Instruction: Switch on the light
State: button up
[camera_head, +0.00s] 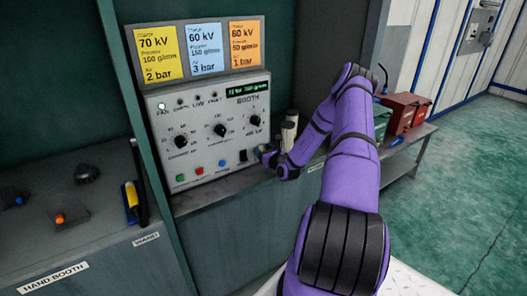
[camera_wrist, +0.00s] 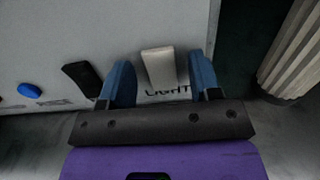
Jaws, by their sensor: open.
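The light switch (camera_wrist: 160,68) is a pale rocker above the printed word LIGHT on the grey control panel (camera_wrist: 45,45), in the wrist view. My gripper (camera_wrist: 158,78) is open, with one blue finger on each side of the switch. A gap shows between the switch and each finger. I cannot tell whether the fingertips touch the panel. In the head view my gripper (camera_head: 267,156) is at the lower right corner of the booth panel (camera_head: 205,150) and hides the light switch there.
A black rocker (camera_wrist: 82,77) and a blue button (camera_wrist: 29,90) are left of my gripper. A ribbed pale cylinder (camera_wrist: 292,55) stands to the right. The panel has dials, a red button (camera_head: 199,171) and a lit FAN lamp (camera_head: 161,106). Red boxes (camera_head: 404,112) sit on the bench.

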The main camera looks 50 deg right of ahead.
jog(key=c, duration=0.9)
jog(key=shift+f+t+h, duration=0.25)
jog(key=shift+t+h, duration=0.05)
jog(key=shift+t, duration=1.2)
jog(key=o, duration=0.9)
jog(key=shift+s, duration=0.15)
jog(key=v, duration=1)
jog(key=shift+s, duration=0.3)
jog(key=shift+f, duration=0.1)
